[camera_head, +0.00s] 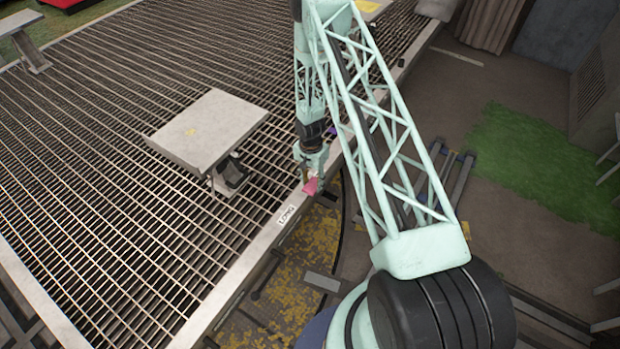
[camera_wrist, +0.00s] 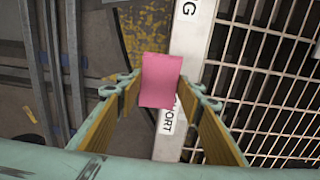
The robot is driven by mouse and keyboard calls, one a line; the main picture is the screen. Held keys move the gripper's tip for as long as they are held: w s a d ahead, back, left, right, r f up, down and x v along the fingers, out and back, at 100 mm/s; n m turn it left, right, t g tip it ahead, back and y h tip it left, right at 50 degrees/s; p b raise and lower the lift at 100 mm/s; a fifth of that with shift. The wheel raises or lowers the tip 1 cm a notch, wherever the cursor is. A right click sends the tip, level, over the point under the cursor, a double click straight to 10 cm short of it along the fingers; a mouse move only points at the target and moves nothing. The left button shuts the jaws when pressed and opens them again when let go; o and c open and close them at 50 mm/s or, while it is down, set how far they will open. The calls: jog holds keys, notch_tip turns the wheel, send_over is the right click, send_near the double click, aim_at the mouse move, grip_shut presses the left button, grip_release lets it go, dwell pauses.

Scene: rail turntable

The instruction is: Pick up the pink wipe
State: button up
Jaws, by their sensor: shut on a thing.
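The pink wipe (camera_head: 310,186) shows at the tip of my gripper (camera_head: 310,172) in the head view, above the pale edge beam of the grating. In the wrist view the pink wipe (camera_wrist: 160,80) is a flat pink piece between the two fingers of my gripper (camera_wrist: 166,92). My gripper is shut on it. The lower part of the wipe hangs over the beam, and the exact height above the beam is hard to tell.
The pale beam (camera_head: 245,262) carries a label and borders a wide metal grating (camera_head: 90,180). A grey table-like plate (camera_head: 208,128) stands on the grating to the left. A yellow-flecked floor (camera_head: 300,250) lies lower, beside the beam. Green turf (camera_head: 545,160) lies at right.

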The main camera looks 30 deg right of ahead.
jog(key=shift+s+a+b, duration=0.2)
jog(key=shift+s+b, duration=0.2)
jog(key=shift+s, duration=0.35)
jog(key=shift+s, duration=0.15)
jog(key=shift+o, duration=1.4)
jog(key=shift+r, duration=0.1)
jog(key=shift+c, duration=1.4)
